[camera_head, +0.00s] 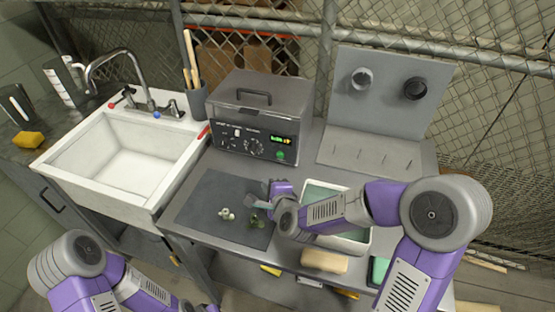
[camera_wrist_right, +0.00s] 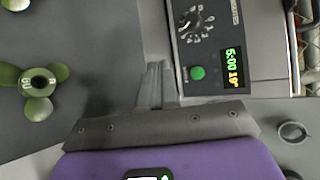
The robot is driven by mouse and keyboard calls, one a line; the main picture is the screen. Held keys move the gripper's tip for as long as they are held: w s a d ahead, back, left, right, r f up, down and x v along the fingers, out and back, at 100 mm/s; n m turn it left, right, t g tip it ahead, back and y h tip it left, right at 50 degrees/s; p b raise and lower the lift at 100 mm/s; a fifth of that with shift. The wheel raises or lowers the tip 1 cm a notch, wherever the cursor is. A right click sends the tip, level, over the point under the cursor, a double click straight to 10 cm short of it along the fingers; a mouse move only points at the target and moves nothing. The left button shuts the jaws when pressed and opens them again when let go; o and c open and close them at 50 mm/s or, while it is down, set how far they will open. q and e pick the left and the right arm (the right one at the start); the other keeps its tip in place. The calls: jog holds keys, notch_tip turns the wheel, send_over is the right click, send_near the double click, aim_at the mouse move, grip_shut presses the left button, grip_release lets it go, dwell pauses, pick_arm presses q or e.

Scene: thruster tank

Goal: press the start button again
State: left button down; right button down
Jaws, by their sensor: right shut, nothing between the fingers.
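The start button (camera_head: 281,155) is a round green button on the front panel of the grey tank unit (camera_head: 262,108), under a lit display. My right gripper (camera_head: 256,204) is over the dark mat in front of the unit. In its wrist view the right gripper's fingertips (camera_wrist_right: 158,68) are together and empty, to the left of the button and apart from it. My left arm is at the bottom left; its gripper is cut off by the lower edge.
A green propeller (camera_wrist_right: 38,82) and a pale one (camera_head: 226,213) lie on the dark mat (camera_head: 205,205). A white tray (camera_head: 364,240) is under my right arm. A sink (camera_head: 125,160) is left.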

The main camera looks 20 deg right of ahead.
aim_at(280, 155)
jog(key=shift+w+f, duration=0.15)
jog(key=shift+f, duration=0.2)
jog(key=shift+r, duration=0.1)
jog(key=shift+w+d, duration=0.3)
jog(key=shift+w, duration=0.15)
jog(key=w+d, duration=0.1)
jog(key=w, duration=0.1)
jog(key=w+d, duration=0.2)
jog(key=shift+w+d+p, duration=0.1)
jog(key=shift+w+p, duration=0.25)
jog(key=shift+p, duration=0.05)
jog(key=shift+w+d, duration=0.55)
jog(key=shift+w, duration=0.3)
dwell(0.9)
